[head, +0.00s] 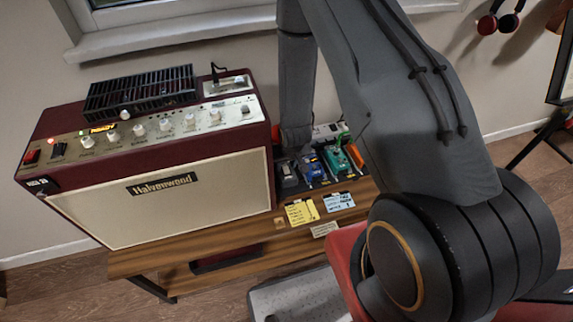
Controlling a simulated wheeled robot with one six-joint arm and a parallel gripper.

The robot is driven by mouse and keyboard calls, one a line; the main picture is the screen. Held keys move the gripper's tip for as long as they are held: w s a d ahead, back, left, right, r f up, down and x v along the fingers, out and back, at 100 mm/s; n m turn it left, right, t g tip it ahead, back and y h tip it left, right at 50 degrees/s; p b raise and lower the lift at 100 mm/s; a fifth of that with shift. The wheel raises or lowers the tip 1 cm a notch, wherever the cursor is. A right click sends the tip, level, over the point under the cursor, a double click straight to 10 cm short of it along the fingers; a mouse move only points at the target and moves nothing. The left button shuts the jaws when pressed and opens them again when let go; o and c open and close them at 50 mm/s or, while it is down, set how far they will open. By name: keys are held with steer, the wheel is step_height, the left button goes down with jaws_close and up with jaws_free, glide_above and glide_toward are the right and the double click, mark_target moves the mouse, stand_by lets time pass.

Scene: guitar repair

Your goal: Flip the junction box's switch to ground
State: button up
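I cannot clearly identify the junction box or its switch. A white box with green and red marks (328,131) stands at the back of the pedals, partly hidden by my arm. A small silver panel (228,86) with a dark upright part is on the right end of the amplifier top; I cannot tell whether it is the junction box. My arm crosses the middle and right of the head view, and one dark link comes down just behind the pedals. My gripper's fingers do not show.
A dark red Halvenwood amplifier (165,203) with white knobs stands left on a wooden bench (240,238). Several pedals, including a blue one (311,168) and a green one (338,163), sit close together right of it. Yellow (301,212) and blue (339,201) notes lie in front.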

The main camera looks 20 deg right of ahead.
steer(key=b+v, duration=0.1)
steer(key=v, duration=0.6)
steer(key=shift+r, duration=0.35)
steer(key=shift+s, duration=0.1)
